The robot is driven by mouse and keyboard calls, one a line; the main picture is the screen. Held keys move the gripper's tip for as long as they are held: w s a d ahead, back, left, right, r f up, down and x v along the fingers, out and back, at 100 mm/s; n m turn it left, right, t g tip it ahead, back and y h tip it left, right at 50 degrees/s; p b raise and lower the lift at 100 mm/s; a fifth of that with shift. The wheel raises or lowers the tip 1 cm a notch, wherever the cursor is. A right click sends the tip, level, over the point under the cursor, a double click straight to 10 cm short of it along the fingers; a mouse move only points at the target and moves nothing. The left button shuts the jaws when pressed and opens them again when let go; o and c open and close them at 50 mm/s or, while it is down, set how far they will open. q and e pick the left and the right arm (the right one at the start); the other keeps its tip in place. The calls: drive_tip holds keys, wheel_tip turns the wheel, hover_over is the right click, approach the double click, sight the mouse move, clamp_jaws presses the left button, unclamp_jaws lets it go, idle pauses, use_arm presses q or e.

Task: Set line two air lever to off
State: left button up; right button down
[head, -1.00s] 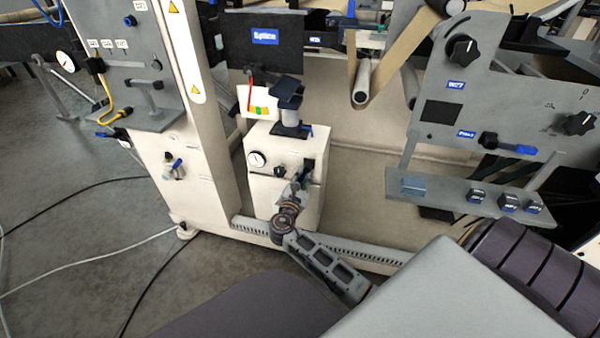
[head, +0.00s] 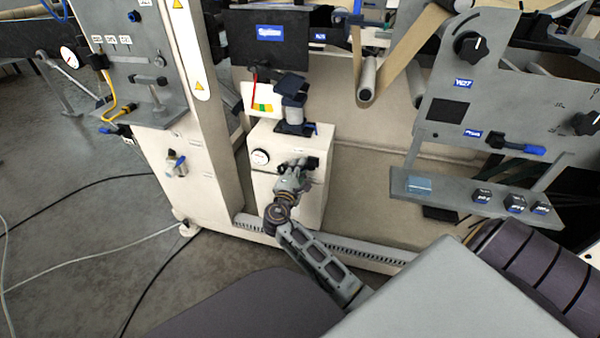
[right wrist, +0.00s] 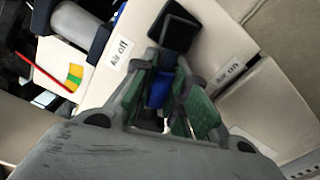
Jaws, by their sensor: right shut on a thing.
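The line two air lever shows in the right wrist view as a blue handle (right wrist: 160,88) below a dark square block (right wrist: 176,28). My right gripper (right wrist: 172,80) has its green-padded fingers on both sides of the blue handle and is shut on it. In the head view my right gripper (head: 298,170) is at the upper front of the cream cabinet (head: 262,192), by a small black block (head: 313,163). There the gripper hides the handle. My left gripper is out of view.
A cream column (head: 205,165) is close on the left, and a grey control panel (head: 465,110) stands to the right.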

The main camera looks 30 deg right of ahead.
drive_tip(key=m, duration=0.1)
drive_tip(key=r+m+b, duration=0.1)
drive_tip(key=m, duration=0.1)
drive_tip(key=shift+a, duration=0.1)
drive_tip(key=shift+r+m, duration=0.15)
drive_tip(key=shift+m, duration=0.25)
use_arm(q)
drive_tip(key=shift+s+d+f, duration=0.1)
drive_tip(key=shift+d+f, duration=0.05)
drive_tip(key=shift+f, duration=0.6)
